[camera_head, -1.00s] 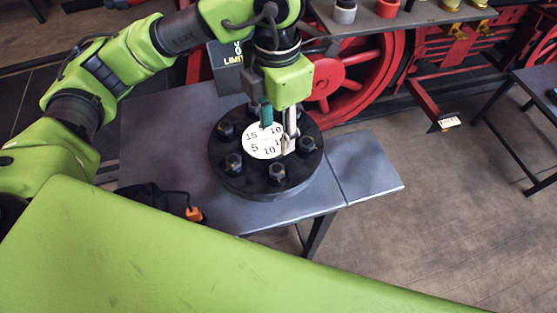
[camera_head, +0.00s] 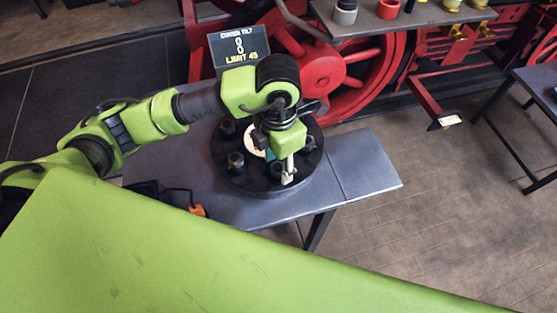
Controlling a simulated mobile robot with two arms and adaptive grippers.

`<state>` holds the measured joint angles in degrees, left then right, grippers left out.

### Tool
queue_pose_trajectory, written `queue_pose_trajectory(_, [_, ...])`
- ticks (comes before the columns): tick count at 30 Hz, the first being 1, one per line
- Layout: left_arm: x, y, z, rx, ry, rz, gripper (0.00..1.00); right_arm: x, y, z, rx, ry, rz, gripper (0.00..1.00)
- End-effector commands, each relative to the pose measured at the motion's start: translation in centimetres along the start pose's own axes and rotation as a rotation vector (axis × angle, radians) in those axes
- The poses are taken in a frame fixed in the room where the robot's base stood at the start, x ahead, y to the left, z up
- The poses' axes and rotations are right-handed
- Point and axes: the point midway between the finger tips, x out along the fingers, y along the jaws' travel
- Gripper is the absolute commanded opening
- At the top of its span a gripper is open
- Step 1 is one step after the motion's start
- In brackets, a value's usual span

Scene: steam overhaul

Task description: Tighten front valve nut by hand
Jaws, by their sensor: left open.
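A round black valve cover (camera_head: 252,181) lies on the grey table, with several dark nuts around its rim and a white numbered dial (camera_head: 256,142) in the middle. My left gripper (camera_head: 281,170) points down over the near side of the cover. It is open, with its fingers at the front nut (camera_head: 276,171), which they partly hide. I cannot tell whether the fingers touch the nut. The gripper and wrist also cover much of the dial and the far nuts. My right gripper is not in view.
The grey table (camera_head: 370,172) is bare on the right. A black tool with an orange part (camera_head: 197,210) lies at the left front. Red wheels (camera_head: 365,80) stand behind.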

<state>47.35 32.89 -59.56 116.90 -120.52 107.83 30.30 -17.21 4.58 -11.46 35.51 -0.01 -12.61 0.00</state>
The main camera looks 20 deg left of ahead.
Motion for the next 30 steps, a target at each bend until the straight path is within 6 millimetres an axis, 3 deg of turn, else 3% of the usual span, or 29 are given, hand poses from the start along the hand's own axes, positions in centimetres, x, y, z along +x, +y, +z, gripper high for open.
queue_pose_trajectory(7, [0.1,0.0,0.0,0.0,0.001,0.0,0.39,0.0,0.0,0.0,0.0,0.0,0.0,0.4])
queue_pose_trajectory(11, [0.1,0.0,0.0,0.0,0.001,0.0,0.05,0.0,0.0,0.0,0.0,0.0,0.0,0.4])
queue_pose_trajectory(12, [0.1,0.0,0.0,0.0,0.001,0.0,0.03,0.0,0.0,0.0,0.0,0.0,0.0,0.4])
queue_pose_trajectory(22, [0.3,0.0,0.0,0.03,0.001,0.0,0.03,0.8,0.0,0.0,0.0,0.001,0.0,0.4])
queue_pose_trajectory(30, [0.7,0.1,0.0,0.183,-0.001,0.004,0.03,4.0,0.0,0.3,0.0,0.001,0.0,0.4])
